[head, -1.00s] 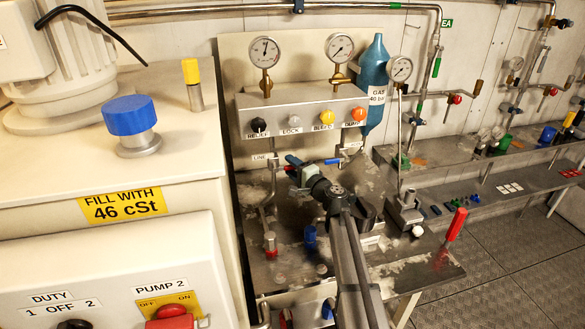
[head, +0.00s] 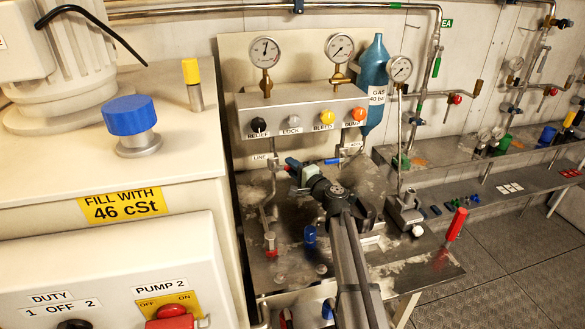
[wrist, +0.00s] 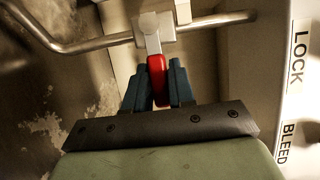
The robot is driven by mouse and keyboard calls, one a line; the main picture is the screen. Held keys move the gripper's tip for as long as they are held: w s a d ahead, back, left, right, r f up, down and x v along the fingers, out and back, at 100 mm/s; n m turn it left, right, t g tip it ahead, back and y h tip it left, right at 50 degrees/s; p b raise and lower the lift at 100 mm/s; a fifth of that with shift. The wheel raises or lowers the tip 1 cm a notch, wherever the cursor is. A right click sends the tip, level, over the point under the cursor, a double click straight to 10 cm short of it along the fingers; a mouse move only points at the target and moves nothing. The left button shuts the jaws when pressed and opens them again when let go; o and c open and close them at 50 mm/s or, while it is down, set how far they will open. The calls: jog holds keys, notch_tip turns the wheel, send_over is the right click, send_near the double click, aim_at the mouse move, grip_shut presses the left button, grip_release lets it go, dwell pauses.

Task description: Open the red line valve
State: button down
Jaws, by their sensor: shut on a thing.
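The red valve handle (wrist: 157,80) stands between the two blue fingers of my gripper (wrist: 157,88) in the wrist view. The fingers are shut on it. A pale metal stem joins the handle to the valve body (wrist: 155,24) on a horizontal metal pipe. The handle lies nearly in line with my fingers, across the pipe. In the head view my gripper (head: 290,163) is below the panel box, near the LINE label (head: 259,157). There the red handle is hidden by my gripper.
The panel box (head: 298,108) with several knobs and gauges is just above my gripper. Another valve with a blue lever (head: 333,160) is close on the right. A red upright lever (head: 456,224) stands at the bench's right edge. Pipes run down to the metal bench.

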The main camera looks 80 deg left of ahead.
jog(key=shift+r, duration=0.1)
jog(key=r+n, duration=0.1)
jog(key=n, duration=0.1)
jog(key=r+n+t+h, duration=0.1)
jog(key=shift+s+n, duration=0.2)
jog(key=shift+n, duration=0.2)
jog(key=r+n, duration=0.1)
jog(key=s+n+t+h, duration=0.1)
jog(key=n, duration=0.1)
jog(key=shift+s+r+n+t, duration=0.1)
jog(key=shift+r+n+t, duration=0.2)
jog(key=shift+r, duration=0.1)
jog(key=shift+s+r+n+t+h, duration=0.15)
jog(key=shift+s+r+n+t, duration=0.1)
jog(key=shift+s+n+t, duration=0.55)
jog(key=shift+s+r+n+t+h, duration=0.25)
jog(key=shift+s+n+t, duration=0.25)
jog(key=shift+n, duration=0.65)
jog(key=shift+s+r+n+t+h, duration=0.1)
jog(key=shift+s+r+n+t, duration=0.15)
jog(key=shift+s+n+t, duration=0.45)
jog(key=shift+w+n, duration=0.15)
jog(key=shift+n, duration=0.2)
jog(key=c, duration=1)
grip_release()
jog(key=shift+c, duration=0.2)
jog(key=shift+d, duration=0.15)
